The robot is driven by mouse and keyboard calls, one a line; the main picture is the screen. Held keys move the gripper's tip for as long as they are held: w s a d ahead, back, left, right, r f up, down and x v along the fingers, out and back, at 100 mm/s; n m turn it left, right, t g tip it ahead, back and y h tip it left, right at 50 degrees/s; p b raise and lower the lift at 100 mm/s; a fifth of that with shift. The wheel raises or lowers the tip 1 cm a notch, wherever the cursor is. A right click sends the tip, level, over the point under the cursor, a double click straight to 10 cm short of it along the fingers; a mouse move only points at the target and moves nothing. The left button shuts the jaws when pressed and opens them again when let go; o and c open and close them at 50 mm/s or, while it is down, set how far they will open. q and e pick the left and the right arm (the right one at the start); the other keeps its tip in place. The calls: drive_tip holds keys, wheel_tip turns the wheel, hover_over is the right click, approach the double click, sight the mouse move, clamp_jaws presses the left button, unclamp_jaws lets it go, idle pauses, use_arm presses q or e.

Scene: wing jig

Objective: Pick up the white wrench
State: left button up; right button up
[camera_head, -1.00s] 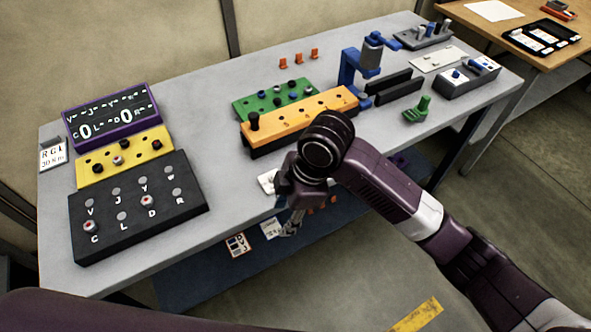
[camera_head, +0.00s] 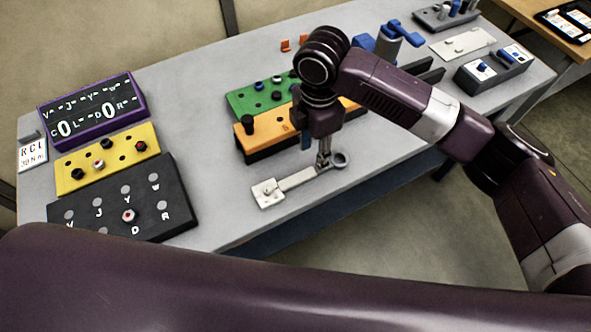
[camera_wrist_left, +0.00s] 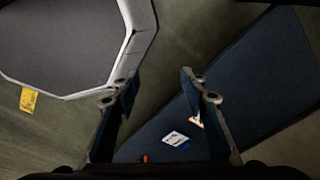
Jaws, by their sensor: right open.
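The white wrench (camera_head: 295,181) lies on the grey table near its front edge. It has a square plate at its left end and a grey ring at its right end. My right gripper (camera_head: 323,165) points down at the wrench, close to the ring end. Its fingers are open; I cannot tell whether they touch the wrench. My left gripper (camera_wrist_left: 160,92) shows in the left wrist view, open and empty, with its two fingers well apart above the floor area.
An orange block (camera_head: 262,142) and a green block (camera_head: 254,103) with knobs stand behind the wrench. A black lettered board (camera_head: 110,215), a yellow board (camera_head: 78,175) and a purple-framed display (camera_head: 139,92) are at left.

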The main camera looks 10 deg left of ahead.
sight(303, 177)
drive_tip(key=f, duration=0.1)
drive_tip(key=f+p, duration=0.1)
drive_tip(key=f, duration=0.1)
drive_tip(key=shift+s+d+p, duration=0.3)
drive_tip(key=shift+s+d, duration=0.1)
drive_tip(key=shift+w+f, duration=0.2)
drive_tip(key=shift+f, duration=1.25)
use_arm(q)
drive_tip(key=shift+g, duration=0.3)
drive_tip(key=s, duration=0.1)
drive_tip(key=s+r, duration=0.1)
drive_tip(key=s, duration=0.1)
drive_tip(key=shift+s+r, duration=0.4)
use_arm(e)
clamp_jaws()
drive_tip(key=shift+r, duration=0.1)
